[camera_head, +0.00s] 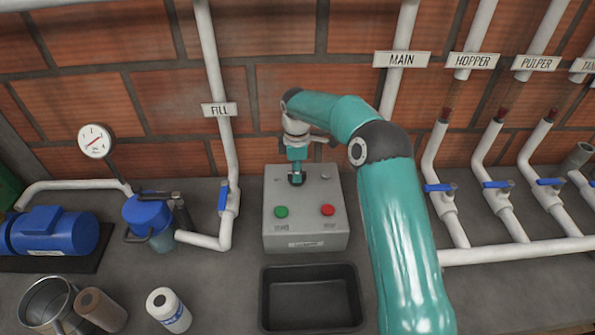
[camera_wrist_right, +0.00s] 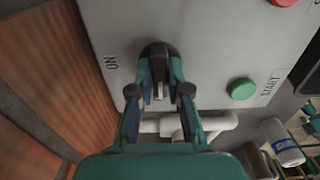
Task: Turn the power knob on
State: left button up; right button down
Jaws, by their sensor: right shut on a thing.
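The black power knob (camera_head: 297,180) sits at the top middle of the grey control box (camera_head: 306,240). In the right wrist view the knob (camera_wrist_right: 156,52) is between the two fingers of my right gripper (camera_wrist_right: 158,92), which is shut on it. The knob's raised bar runs roughly up and down in that view, with a pale mark at its lower end. The ON label (camera_wrist_right: 112,62) is to its left, off the bar's line. In the head view my right gripper (camera_head: 296,172) reaches down onto the knob and partly hides it. My left gripper is not in view.
A green button (camera_head: 281,212) and a red button (camera_head: 327,211) are close below the knob. A black tray (camera_head: 311,300) lies in front of the box. The FILL pipe (camera_head: 228,130) stands to the left, and valve pipes (camera_head: 445,205) stand to the right.

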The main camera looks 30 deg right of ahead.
jog(key=shift+m, duration=0.4)
jog(key=m, duration=0.2)
jog(key=shift+m, duration=0.4)
jog(key=m, duration=0.4)
jog(key=shift+b, duration=0.4)
jog(key=m, duration=0.4)
jog(key=shift+r, duration=0.1)
jog(key=shift+w+m+b, duration=0.1)
jog(key=shift+m+b, duration=0.25)
jog(key=shift+m, duration=1.25)
jog(key=c, duration=1.1)
grip_release()
